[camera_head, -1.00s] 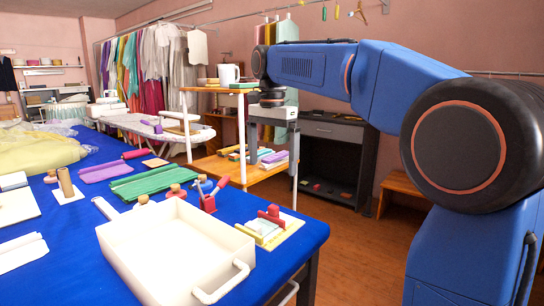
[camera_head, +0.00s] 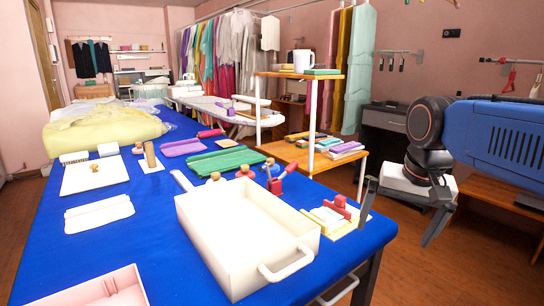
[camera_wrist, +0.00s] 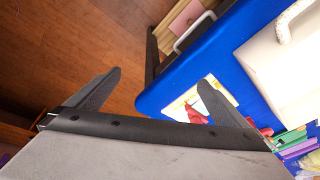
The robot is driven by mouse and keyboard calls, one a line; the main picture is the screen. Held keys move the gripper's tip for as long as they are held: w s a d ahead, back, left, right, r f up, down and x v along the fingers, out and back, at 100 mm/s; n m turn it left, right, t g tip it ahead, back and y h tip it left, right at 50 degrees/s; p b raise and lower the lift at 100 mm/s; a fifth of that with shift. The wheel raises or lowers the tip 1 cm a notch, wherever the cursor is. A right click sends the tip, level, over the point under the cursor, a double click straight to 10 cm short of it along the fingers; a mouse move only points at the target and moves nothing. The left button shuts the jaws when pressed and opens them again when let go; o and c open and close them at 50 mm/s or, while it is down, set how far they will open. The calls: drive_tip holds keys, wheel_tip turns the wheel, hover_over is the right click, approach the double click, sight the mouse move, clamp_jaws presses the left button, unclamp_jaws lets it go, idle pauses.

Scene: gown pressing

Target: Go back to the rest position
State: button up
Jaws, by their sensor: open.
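My gripper (camera_head: 402,213) hangs at the right, past the right edge of the blue table. Its dark fingers point down and are spread apart with nothing between them. In the wrist view my gripper (camera_wrist: 155,88) is also open and empty, above the wooden floor and the table corner. My blue arm reaches in from the right edge of the head view.
The blue table (camera_head: 90,255) holds a white tray (camera_head: 245,235), folded green cloth (camera_head: 226,160) and a red clamp (camera_head: 338,204). A wooden shelf cart (camera_head: 310,155) stands behind the gripper's left. Wooden floor (camera_head: 440,260) is free below the gripper.

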drive_tip(key=s+d+f+n+t, duration=0.1)
drive_tip(key=s+f+n, duration=0.3)
drive_tip(key=s+f, duration=0.7)
wheel_tip(320, 180, down, 2)
drive_tip(key=shift+s+d+f+t, duration=0.25)
drive_tip(key=shift+d+t, duration=0.15)
drive_tip(key=shift+d, duration=0.25)
idle(0.6)
